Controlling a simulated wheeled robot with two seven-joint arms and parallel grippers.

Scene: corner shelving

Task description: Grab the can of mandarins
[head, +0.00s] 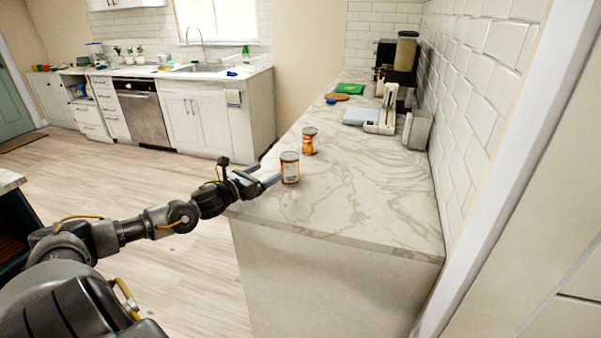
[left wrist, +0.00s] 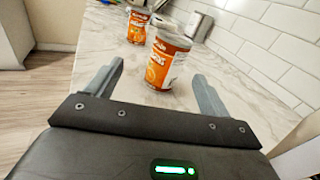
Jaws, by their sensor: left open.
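Two upright cans stand on the marble counter (head: 335,205). The nearer can (head: 290,168) has a white and orange label with its text side partly turned to the head camera. The farther can (head: 309,141) is orange and stands behind it. In the left wrist view the nearer can (left wrist: 167,62) has an orange label with a fruit picture, and the farther can (left wrist: 138,25) stands behind to the left. My left gripper (head: 262,182) is open at the counter's left edge. Its fingers (left wrist: 157,90) point at the nearer can, which stands just ahead, between their lines. My right gripper is not in view.
Farther back on the counter are a light blue-grey flat item (head: 359,116), a white appliance (head: 383,112), a grey box (head: 417,130) and a green item (head: 350,88). A tiled wall (head: 465,95) bounds the right side. The counter's front part is clear.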

